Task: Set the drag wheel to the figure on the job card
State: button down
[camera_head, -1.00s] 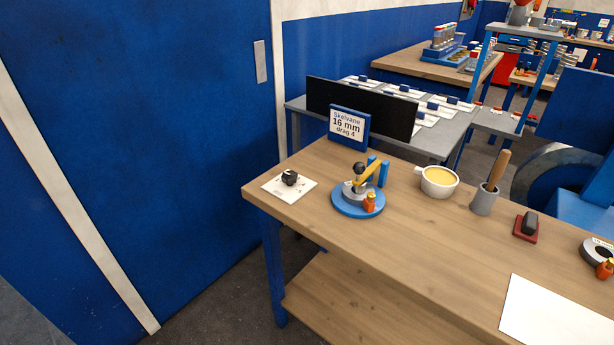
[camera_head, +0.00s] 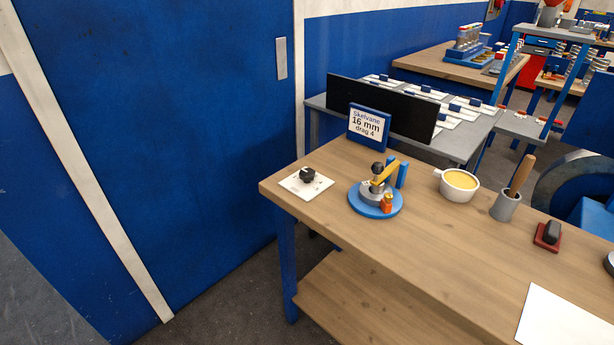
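The job card (camera_head: 367,127) stands in a blue frame at the back of the wooden bench. It reads "Skelvane 16 mm drag 4". A black knob (camera_head: 307,175) sits on a white square plate (camera_head: 293,185) at the bench's left corner; it may be the drag wheel, but its marks are too small to read. Right of it, a round blue base (camera_head: 357,204) carries a grey metal part (camera_head: 374,193), a yellow arm (camera_head: 387,172), a dark ball knob and a small orange piece (camera_head: 387,204). My gripper is not in view.
The wooden bench (camera_head: 450,240) also holds a white cup of yellow stuff (camera_head: 459,185), a grey pot (camera_head: 504,207) with a wooden handle, a dark block on a red base (camera_head: 547,235) and a white sheet (camera_head: 562,318). A blue door (camera_head: 150,120) is at left. Floor between shows clear.

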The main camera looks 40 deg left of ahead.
aim_at(308, 175)
jog(key=i+j+u, duration=0.15)
jog(key=u, duration=1.3)
